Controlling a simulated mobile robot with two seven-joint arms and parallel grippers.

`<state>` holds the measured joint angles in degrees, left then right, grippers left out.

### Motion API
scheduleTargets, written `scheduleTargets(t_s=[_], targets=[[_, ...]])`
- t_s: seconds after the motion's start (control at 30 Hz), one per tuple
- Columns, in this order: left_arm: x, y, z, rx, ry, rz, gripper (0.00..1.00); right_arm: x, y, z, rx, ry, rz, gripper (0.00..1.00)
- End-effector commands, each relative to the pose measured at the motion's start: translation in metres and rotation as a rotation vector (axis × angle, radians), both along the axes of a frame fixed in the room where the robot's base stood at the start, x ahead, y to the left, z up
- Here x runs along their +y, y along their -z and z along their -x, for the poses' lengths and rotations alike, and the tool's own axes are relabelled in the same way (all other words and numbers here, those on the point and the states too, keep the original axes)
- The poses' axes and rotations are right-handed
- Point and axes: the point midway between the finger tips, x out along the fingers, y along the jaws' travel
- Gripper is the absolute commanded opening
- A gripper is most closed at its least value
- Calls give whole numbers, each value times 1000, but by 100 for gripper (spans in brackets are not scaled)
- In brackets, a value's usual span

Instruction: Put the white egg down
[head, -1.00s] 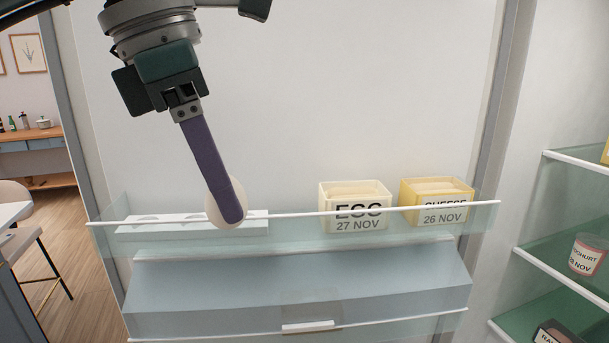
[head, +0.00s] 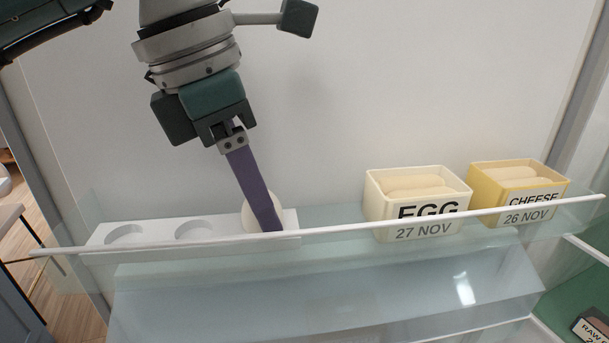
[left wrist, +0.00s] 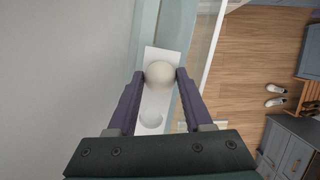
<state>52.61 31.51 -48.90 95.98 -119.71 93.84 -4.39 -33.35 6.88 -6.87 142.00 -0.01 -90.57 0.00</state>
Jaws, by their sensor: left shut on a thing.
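The white egg (head: 252,216) is between the fingers of my left gripper (head: 268,226), which is shut on it. It is upright at the right end of a white egg holder (head: 160,229) on the clear door shelf. Two round hollows in the holder show empty to its left. The front finger hides part of the egg, and I cannot tell whether its underside touches the holder. In the left wrist view the egg (left wrist: 160,74) sits between both fingertips, over the holder (left wrist: 153,99), with one empty hollow below it. My right gripper is not in view.
A cream tub marked EGG (head: 415,200) and a yellow tub marked CHEESE (head: 520,193) stand to the right on the same shelf. Shelf space between the holder and the EGG tub is free.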

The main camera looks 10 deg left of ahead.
Motion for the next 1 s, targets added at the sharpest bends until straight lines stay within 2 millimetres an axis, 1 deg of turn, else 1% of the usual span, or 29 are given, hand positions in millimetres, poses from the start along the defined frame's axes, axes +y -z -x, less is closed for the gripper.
scheduleTargets(t_s=[0.07,0.37,0.4,0.6,0.67,0.9,0.97,1.0], targets=[[-4,2,2,2,2,-1,0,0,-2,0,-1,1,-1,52],[-3,4,2,2,2,-1,0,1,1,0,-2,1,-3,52],[-3,4,2,2,2,-1,53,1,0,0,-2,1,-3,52],[-3,3,2,2,1,-1,75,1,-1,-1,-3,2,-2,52],[-3,3,2,2,1,-1,81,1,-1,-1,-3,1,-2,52],[-3,2,2,2,1,-1,81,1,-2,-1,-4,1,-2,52],[-3,-2,2,2,1,-1,81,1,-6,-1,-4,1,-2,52],[-2,-7,2,0,2,-1,81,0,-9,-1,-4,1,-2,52]])
